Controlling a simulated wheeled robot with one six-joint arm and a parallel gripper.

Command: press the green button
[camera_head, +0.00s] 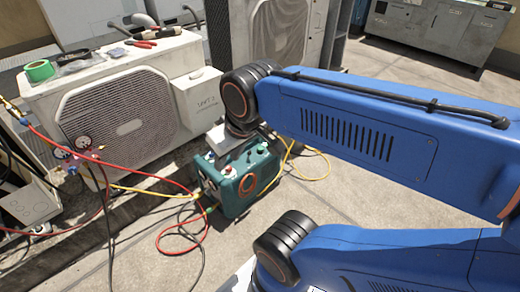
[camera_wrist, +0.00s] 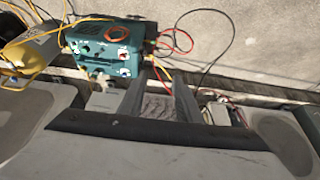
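A teal machine (camera_head: 243,190) with an orange ring on its side stands on the roof floor below my arm. Small coloured fittings sit on its top, among them a small green one (camera_head: 263,148); whether this is the green button I cannot tell. In the wrist view the teal machine (camera_wrist: 108,62) is at the upper left, with small controls on two light panels; no green button is clear there. My gripper (camera_wrist: 160,88) shows two grey fingers apart with nothing held between them. They are to the right of the machine in that view. In the head view the fingertips cannot be made out.
A white condenser unit (camera_head: 125,120) stands at the left, with green tape (camera_head: 39,70) and pliers (camera_head: 140,43) on top. Red hoses (camera_head: 150,180) and yellow hoses (camera_head: 312,178) lie around the machine. A yellow cylinder (camera_wrist: 30,50) is at the wrist view's left. Floor at the right is open.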

